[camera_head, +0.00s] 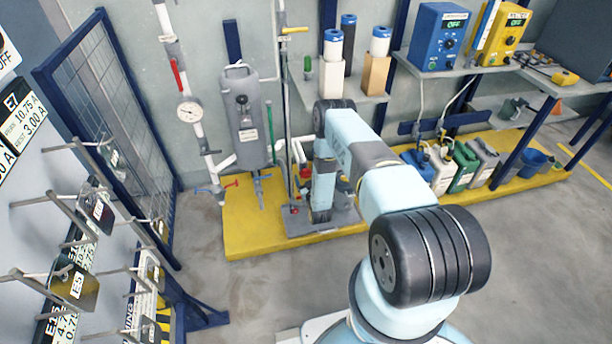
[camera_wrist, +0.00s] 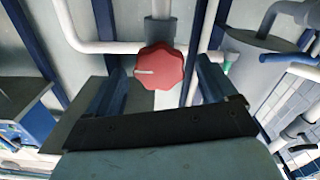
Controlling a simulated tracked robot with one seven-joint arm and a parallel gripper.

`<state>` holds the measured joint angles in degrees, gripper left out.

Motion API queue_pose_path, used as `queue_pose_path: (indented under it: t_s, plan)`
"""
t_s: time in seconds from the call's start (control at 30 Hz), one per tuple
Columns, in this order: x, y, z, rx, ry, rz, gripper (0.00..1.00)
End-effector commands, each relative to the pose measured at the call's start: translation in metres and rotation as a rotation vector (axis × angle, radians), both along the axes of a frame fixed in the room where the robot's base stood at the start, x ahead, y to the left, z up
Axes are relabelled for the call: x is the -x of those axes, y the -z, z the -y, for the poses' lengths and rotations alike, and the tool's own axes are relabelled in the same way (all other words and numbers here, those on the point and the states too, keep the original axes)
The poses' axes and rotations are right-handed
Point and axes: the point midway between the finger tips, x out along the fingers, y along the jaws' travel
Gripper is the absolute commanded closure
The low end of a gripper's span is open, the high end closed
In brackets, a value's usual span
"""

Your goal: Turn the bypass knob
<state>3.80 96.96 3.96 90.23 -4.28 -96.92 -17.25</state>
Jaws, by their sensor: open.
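The red lobed knob (camera_wrist: 160,67) is in the upper middle of the wrist view, on a white vertical pipe. A white mark on its face points to the left. My gripper (camera_wrist: 161,80) is open, with one finger on each side of the knob in the picture and a visible gap on both sides. I cannot tell how far the fingertips reach along the knob's depth. In the head view, a small red part (camera_head: 304,172) shows beside my arm's end and may be this knob. My fingers cannot be made out clearly there.
A grey tank (camera_head: 245,120) and a pipe with a gauge (camera_head: 189,112) stand left of my arm. Several jugs (camera_head: 441,168) stand on the yellow platform (camera_head: 240,225) to the right. The floor in front is clear.

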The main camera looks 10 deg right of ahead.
Motion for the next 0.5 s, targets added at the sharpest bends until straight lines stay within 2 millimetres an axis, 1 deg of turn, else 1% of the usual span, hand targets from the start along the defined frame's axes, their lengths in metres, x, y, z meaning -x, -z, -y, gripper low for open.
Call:
queue_pose_path:
  t_s: [0.1, 0.2, 0.5]
  plan:
    - [-0.011, 0.0, 0.0, 0.0, 0.0, 0.001, 0.15]
    - [-0.015, 0.0, 0.0, 0.0, 0.0, 0.0, 0.15]
    - [-0.017, 0.0, 0.0, 0.0, 0.0, -0.001, 0.15]
